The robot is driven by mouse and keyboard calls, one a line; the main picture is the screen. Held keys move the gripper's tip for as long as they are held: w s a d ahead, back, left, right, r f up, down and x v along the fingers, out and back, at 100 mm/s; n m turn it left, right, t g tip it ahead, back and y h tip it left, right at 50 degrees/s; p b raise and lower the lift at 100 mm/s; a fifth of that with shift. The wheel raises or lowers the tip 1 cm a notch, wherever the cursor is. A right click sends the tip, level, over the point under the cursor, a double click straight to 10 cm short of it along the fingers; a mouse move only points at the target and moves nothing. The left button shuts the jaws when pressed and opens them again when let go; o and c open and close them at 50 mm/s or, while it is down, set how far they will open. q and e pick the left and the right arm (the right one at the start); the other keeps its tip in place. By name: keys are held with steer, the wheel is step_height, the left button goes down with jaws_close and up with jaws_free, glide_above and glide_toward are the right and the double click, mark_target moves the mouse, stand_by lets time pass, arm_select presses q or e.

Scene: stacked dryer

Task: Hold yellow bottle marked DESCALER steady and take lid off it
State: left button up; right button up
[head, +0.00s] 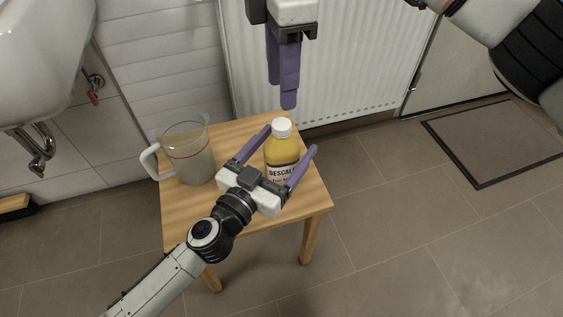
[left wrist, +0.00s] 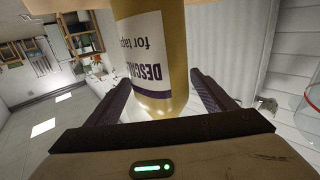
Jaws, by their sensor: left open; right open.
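The yellow bottle (head: 283,154) marked DESCALER stands upright on a small wooden stool. Its white lid (head: 281,128) is on top. My left gripper (head: 280,145) is open, with one purple finger on each side of the bottle. In the left wrist view the bottle (left wrist: 158,60) appears between the two fingers (left wrist: 165,90), with a gap visible on the right side; contact on the left is hard to tell. My right gripper (head: 288,105) hangs above and slightly behind the lid, pointing down, open and empty. Its fingers overlap in the head view.
A clear measuring jug (head: 190,155) with a white handle stands left of the bottle on the wooden stool (head: 310,195). A white radiator (head: 350,60) is behind. A sink (head: 40,50) is at upper left. A dark-edged mat (head: 495,140) lies on the right floor.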

mark_target(281, 123)
arm_select(q)
steer(key=shift+x, duration=1.4)
steer(key=shift+c, duration=0.6)
steer(key=c, duration=1.8)
jaws_close()
arm_select(e)
steer(key=n, duration=0.3)
steer(key=shift+n, duration=0.4)
steer(key=shift+f+n, duration=0.15)
steer(key=shift+n, duration=0.15)
steer(key=shift+f, duration=3.9)
